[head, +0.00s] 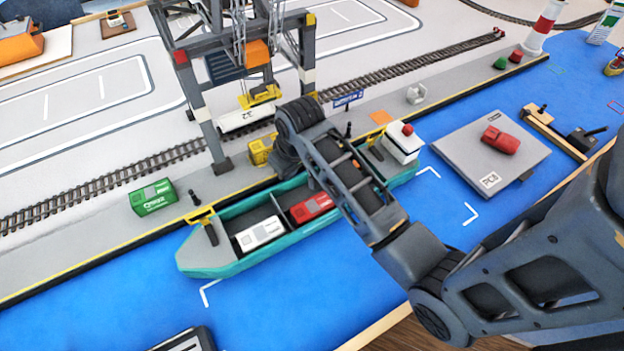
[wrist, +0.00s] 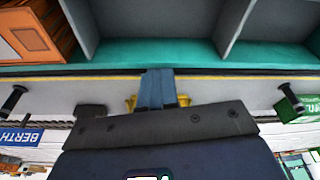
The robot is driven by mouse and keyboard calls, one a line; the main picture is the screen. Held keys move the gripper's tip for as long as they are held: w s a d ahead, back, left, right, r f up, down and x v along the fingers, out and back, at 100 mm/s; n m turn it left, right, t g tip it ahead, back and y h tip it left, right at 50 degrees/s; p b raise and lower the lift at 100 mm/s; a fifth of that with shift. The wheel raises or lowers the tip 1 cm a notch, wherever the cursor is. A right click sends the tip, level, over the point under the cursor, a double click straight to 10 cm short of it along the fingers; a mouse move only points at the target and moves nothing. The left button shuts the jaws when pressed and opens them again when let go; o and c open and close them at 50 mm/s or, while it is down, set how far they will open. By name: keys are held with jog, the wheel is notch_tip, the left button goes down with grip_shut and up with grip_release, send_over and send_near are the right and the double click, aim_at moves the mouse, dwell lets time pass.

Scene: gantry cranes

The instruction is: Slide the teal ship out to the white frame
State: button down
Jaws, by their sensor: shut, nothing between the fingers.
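The teal ship (head: 235,262) lies in blue water along the quay, with a white container (head: 260,234) and a red container (head: 311,207) in its hold. White corner marks of the frame show off its water side, at front left (head: 208,293), at right (head: 470,213) and by the stern (head: 430,172). My gripper (wrist: 157,74) is shut and empty, at the quay edge by the ship's hull (wrist: 150,52) in the wrist view. I cannot tell whether the fingertips touch the hull. In the head view my arm hides the fingertips and the ship's middle.
A gantry crane (head: 200,95) stands on the quay with a white tank (head: 245,119) under it. A green container (head: 152,197) and bollards (head: 194,197) line the quay. Water in front is mostly clear.

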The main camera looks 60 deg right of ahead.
aim_at(328, 208)
jog(key=shift+s+a+f+p, duration=0.1)
jog(key=shift+s+a+p, duration=0.2)
jog(key=shift+s, duration=0.55)
jog(key=shift+s+a+p, duration=0.1)
jog(key=shift+s+a, duration=0.25)
jog(key=shift+s, duration=0.5)
jog(key=shift+s+a, duration=0.65)
jog(key=shift+s, duration=1.05)
jog(key=shift+s+a, duration=0.7)
jog(key=shift+s, duration=1.05)
jog(key=shift+s+a, duration=0.65)
jog(key=shift+s, duration=1.05)
jog(key=shift+w, duration=0.1)
jog(key=shift+w+d+r, duration=0.25)
jog(key=shift+w+r, duration=0.1)
jog(key=shift+w, duration=0.2)
jog(key=w+v, duration=0.2)
jog(key=v, duration=0.7)
jog(key=shift+d+r, duration=0.4)
jog(key=shift+r, duration=0.2)
jog(key=shift+f, duration=0.1)
